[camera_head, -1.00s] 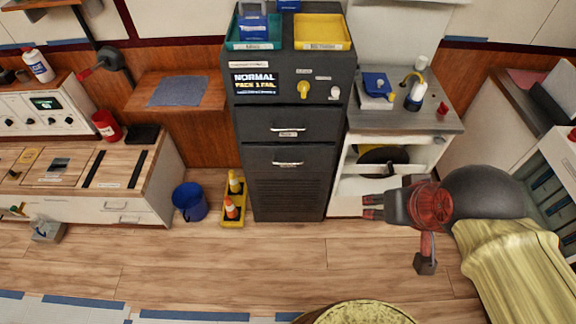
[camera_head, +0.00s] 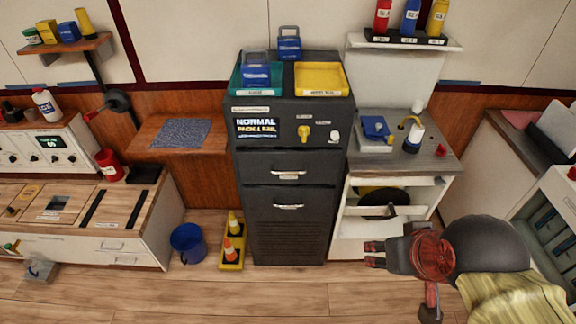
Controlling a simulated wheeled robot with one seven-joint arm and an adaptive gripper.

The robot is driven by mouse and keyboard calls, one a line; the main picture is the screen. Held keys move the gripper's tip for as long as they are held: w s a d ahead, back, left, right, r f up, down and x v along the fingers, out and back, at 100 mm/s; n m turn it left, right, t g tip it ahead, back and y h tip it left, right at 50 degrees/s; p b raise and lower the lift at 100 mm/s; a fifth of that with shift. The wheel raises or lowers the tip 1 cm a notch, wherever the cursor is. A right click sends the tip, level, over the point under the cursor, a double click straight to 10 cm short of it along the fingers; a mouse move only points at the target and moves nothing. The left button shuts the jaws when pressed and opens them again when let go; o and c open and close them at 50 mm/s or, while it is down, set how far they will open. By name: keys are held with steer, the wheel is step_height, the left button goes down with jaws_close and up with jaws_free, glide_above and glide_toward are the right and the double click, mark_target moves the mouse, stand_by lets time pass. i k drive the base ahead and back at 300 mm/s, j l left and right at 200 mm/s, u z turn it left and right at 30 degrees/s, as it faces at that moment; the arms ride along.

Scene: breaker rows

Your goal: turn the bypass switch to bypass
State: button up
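A dark grey cabinet (camera_head: 288,225) stands against the wall in the middle of the view. Its upper panel has a lit display (camera_head: 256,128) whose top line reads "NORMAL". Right of the display is a yellow rotary knob (camera_head: 304,131), which looks like the bypass switch; its small labels are too small to read. A white knob (camera_head: 334,136) sits to its right. My gripper (camera_head: 370,254) is right of the cabinet and well below the knob in the picture, fingers pointing left. The fingers look apart with nothing between them, and it touches neither knob.
A teal tray (camera_head: 257,88) and a yellow tray (camera_head: 321,79) sit on the cabinet. A side counter (camera_head: 432,158) stands at right, a wooden shelf (camera_head: 178,137) at left. A blue bucket (camera_head: 188,243) and small cones on a yellow base (camera_head: 231,258) stand on the floor at left.

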mark_target(304, 131)
steer(key=k+j+z, duration=0.1)
steer(key=z, duration=0.25)
steer(key=k+j+z, duration=0.2)
steer(key=z, duration=0.15)
steer(key=k+j+z, duration=0.15)
steer(key=z, duration=0.2)
steer(key=j, duration=0.1)
